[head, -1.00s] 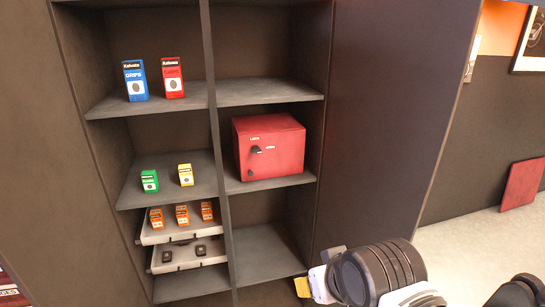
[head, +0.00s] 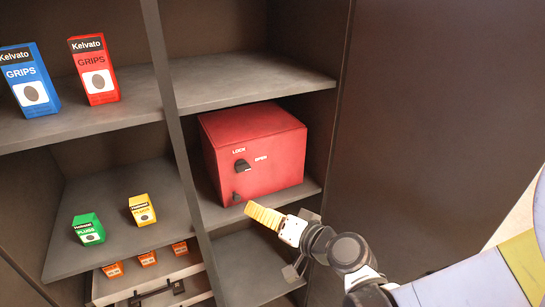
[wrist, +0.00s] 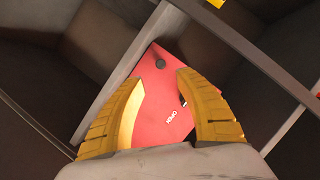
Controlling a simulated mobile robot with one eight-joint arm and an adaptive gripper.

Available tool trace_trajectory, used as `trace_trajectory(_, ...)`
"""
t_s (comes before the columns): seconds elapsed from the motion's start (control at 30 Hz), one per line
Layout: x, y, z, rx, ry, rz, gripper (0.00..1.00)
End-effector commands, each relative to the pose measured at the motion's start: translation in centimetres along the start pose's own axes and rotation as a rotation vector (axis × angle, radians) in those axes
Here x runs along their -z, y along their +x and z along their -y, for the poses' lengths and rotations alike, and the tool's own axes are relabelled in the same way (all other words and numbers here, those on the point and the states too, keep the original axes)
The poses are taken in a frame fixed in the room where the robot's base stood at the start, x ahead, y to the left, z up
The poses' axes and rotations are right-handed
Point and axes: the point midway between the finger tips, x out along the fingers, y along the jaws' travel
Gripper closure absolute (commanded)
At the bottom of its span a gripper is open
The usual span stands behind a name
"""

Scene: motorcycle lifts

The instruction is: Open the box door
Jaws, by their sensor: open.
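A red box (head: 256,155) sits on the middle right shelf of the cabinet, its front face closed. A black knob (head: 242,166) on its front lies between the labels LOCK and OPEN, and a smaller black knob (head: 237,197) is near the lower edge. My gripper (head: 250,208) has yellow fingers and is just in front of and below the box's lower front edge. In the wrist view my gripper (wrist: 155,85) is open and empty, with the red box (wrist: 150,115) showing between and beyond the fingers. There the larger knob is mostly hidden by the right finger.
A vertical divider (head: 180,150) stands left of the box, and a shelf board (head: 250,82) is above it. Blue (head: 30,82), red (head: 95,72), green (head: 88,229) and yellow (head: 142,209) small boxes stand on the left shelves. A dark cabinet panel (head: 430,120) is at the right.

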Motion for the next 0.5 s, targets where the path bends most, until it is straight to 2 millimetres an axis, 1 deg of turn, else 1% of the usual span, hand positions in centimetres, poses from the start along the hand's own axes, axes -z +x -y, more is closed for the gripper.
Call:
trace_trajectory(0.13,-0.3,0.9,0.2,0.02,0.013,-0.008,0.59)
trace_trajectory(0.23,-0.4,2.2,0.2,0.02,0.014,-0.007,0.59)
trace_trajectory(0.5,-0.4,7.6,0.2,0.019,0.013,-0.007,0.59)
